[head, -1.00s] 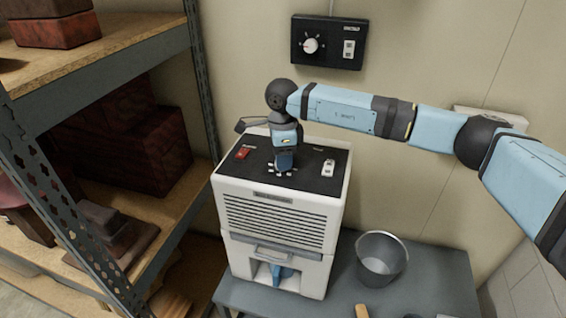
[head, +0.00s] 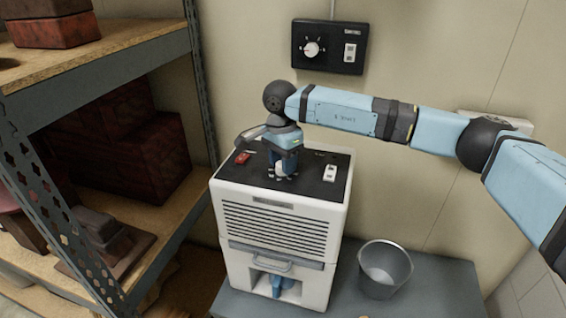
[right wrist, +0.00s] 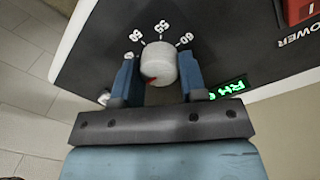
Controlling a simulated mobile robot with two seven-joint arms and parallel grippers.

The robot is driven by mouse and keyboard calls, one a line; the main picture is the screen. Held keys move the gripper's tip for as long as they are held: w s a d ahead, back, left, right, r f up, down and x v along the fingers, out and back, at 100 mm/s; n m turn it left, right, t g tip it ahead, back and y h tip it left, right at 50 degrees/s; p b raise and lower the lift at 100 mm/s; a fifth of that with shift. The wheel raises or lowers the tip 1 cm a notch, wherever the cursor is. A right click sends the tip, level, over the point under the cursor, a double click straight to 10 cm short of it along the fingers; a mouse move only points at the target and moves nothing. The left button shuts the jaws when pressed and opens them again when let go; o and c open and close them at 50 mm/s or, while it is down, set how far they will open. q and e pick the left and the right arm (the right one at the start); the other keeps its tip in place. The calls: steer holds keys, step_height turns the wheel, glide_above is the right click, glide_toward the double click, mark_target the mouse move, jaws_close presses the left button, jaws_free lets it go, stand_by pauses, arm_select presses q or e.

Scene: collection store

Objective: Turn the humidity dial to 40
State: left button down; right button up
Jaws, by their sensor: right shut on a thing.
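The white dehumidifier (head: 275,238) stands on a grey table, with a black control panel (head: 321,188) on top. My right gripper (head: 283,170) points down at the panel and hides the dial in the head view. In the right wrist view, the round white humidity dial (right wrist: 160,62) sits between the two blue fingers, which are shut on it. A red mark shows on the dial's lower left edge, near the left finger. White numbers arc above it in the picture, one reading 55; others are covered by the fingers. A green RH display (right wrist: 227,88) is partly visible. My left gripper is out of view.
A red power switch (head: 243,158) and a white switch (head: 330,173) flank the gripper. A wall box (head: 330,47) with its own knob hangs behind. A metal bucket (head: 385,268) stands on the table (head: 440,290). Shelving is close on the left.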

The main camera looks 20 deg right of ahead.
stand_by(0.3)
steer(key=o, duration=0.9)
steer(key=r, duration=1.4)
steer(key=shift+w+a+p, duration=0.15)
steer(key=shift+w+p, duration=0.15)
steer(key=shift+f, duration=0.1)
